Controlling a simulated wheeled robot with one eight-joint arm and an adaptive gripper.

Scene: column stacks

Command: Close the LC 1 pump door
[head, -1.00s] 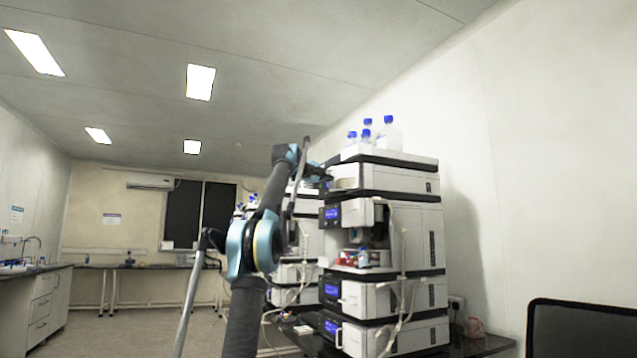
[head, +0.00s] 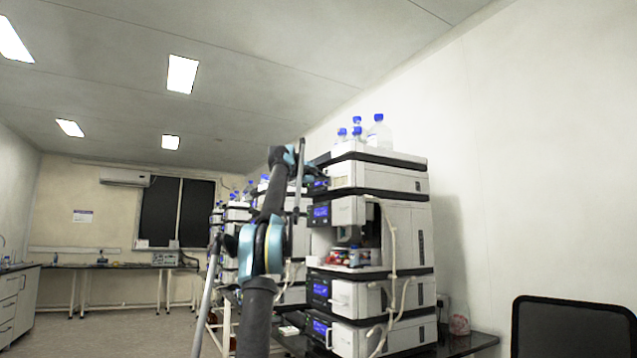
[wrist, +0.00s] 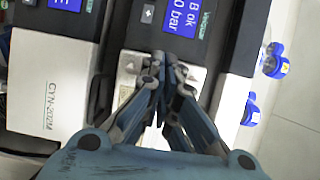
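The nearest instrument stack (head: 408,222) stands right of centre in the head view, white with black bands and blue screens. I cannot tell for sure which panel is the LC 1 pump door. In the head view my arm reaches the upper left front of the stack; the fingertips are too small to make out.
The stack has an open compartment (head: 350,256) with coloured items inside. Loose tubes (head: 392,285) hang down its front. Blue-capped bottles (head: 377,132) stand on top. More stacks are behind at left. A black chair (head: 570,328) is at right. The floor at left is clear.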

